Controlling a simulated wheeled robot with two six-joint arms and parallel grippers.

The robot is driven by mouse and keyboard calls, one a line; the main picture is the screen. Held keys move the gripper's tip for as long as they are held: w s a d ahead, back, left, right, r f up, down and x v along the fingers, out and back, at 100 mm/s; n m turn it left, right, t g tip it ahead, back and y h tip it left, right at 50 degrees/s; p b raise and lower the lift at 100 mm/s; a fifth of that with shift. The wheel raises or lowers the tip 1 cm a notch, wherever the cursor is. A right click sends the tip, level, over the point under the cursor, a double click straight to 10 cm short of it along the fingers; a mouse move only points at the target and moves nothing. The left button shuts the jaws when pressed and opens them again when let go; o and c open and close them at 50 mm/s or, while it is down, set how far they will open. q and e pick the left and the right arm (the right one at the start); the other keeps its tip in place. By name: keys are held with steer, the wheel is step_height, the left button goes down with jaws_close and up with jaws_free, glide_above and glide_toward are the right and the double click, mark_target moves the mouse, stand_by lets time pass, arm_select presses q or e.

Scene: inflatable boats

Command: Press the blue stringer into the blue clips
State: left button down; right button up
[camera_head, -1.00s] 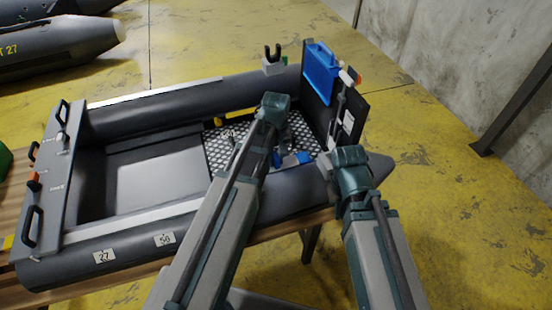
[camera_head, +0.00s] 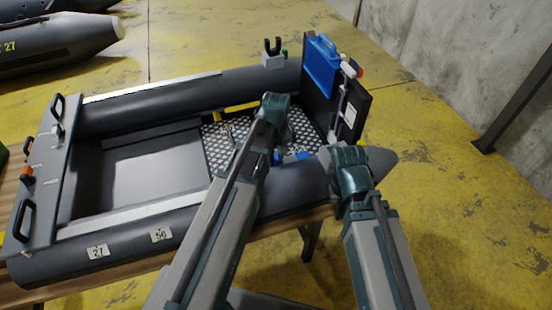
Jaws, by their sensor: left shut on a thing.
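A grey inflatable boat (camera_head: 145,228) lies on a wooden bench. Small blue parts (camera_head: 303,155) show low inside the boat, by the near tube and just beyond my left arm. Which of them is the stringer and which are clips I cannot tell. My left gripper (camera_head: 284,126) reaches down into the boat over the perforated floor plate (camera_head: 216,141). It is shut on a part mostly hidden by the arm, likely the blue stringer. My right gripper (camera_head: 340,152) is at the near tube's right end, and its fingers are hidden behind its own wrist.
A yellow strip (camera_head: 240,107) lies along the far tube.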

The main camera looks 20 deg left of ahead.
mark_target(276, 157)
arm_select(q)
steer(key=shift+f+b, duration=1.3)
steer(key=shift+f, duration=0.15)
stand_by(0.4)
steer(key=c, duration=0.7)
jaws_free()
steer(key=shift+r, duration=0.15)
step_height(276, 157, up, 14)
steer(key=p, duration=1.3)
steer(key=shift+f+p, duration=0.25)
steer(key=shift+p, duration=0.15)
